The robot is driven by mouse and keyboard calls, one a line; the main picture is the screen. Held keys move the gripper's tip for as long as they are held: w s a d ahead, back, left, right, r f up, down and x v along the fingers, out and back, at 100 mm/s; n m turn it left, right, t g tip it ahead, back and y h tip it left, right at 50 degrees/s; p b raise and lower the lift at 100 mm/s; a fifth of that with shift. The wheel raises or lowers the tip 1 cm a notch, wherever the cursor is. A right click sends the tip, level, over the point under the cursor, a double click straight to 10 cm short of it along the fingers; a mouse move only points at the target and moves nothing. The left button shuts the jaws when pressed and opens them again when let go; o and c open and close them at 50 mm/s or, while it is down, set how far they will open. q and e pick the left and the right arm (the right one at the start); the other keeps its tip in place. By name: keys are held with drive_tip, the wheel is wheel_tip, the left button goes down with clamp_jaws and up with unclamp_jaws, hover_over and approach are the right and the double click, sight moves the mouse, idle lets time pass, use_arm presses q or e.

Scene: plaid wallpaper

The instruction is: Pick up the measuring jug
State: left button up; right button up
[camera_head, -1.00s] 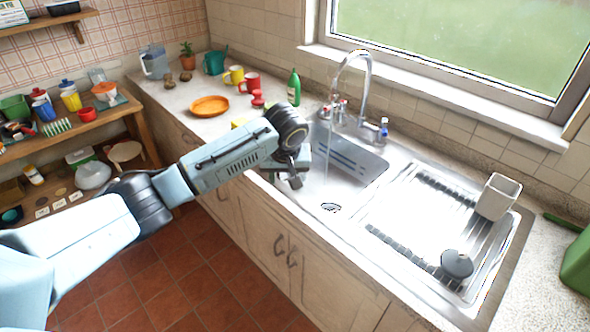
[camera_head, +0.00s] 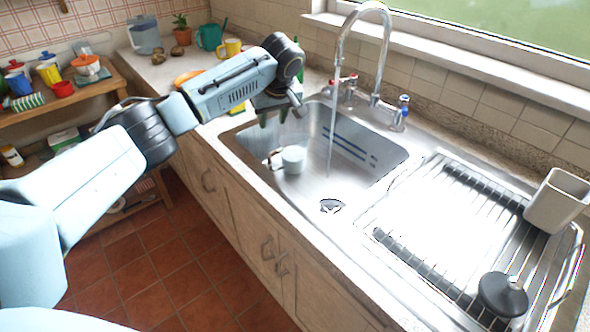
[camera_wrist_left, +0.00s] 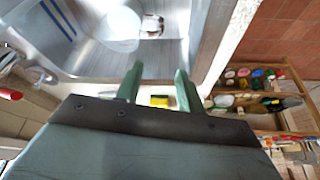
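A pale cup-shaped vessel (camera_head: 293,159), apparently the measuring jug, stands in the left part of the sink basin, with a handle-like shape at its left. The left wrist view shows a pale round form (camera_wrist_left: 118,24) at the top, probably the same vessel, ahead of the fingertips. My left gripper (camera_head: 283,114) is above the left end of the basin, higher than the vessel and apart from it. Its two green fingers (camera_wrist_left: 158,76) are spread with nothing held between them. My right gripper is in neither view.
Water runs from the tall tap (camera_head: 368,40) into the basin (camera_head: 345,185), right of the vessel. A draining rack (camera_head: 455,225) holds a pale square container (camera_head: 556,200) and a dark round object (camera_head: 503,294). A blue-grey jug (camera_head: 145,36) stands at the counter's far left.

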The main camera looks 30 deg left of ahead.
use_arm(q)
wheel_tip(320, 180, down, 6)
drive_tip(key=b, duration=0.5)
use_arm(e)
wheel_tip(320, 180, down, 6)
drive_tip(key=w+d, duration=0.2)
use_arm(q)
drive_tip(key=b, duration=0.2)
hover_over(271, 163)
drive_tip(key=s+d, duration=0.2)
drive_tip(key=f, duration=0.7)
drive_tip(key=shift+w+a+f, duration=0.2)
drive_tip(key=shift+f, duration=0.15)
drive_tip(key=shift+b+x, duration=1.3)
drive_tip(key=shift+x, duration=1.45)
drive_tip(key=shift+w+a+f, duration=0.1)
drive_tip(key=shift+f, duration=0.15)
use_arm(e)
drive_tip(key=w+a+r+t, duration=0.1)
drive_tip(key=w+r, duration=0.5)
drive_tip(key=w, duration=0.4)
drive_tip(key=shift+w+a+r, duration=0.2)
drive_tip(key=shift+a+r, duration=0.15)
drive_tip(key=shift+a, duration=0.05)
use_arm(q)
clamp_jaws()
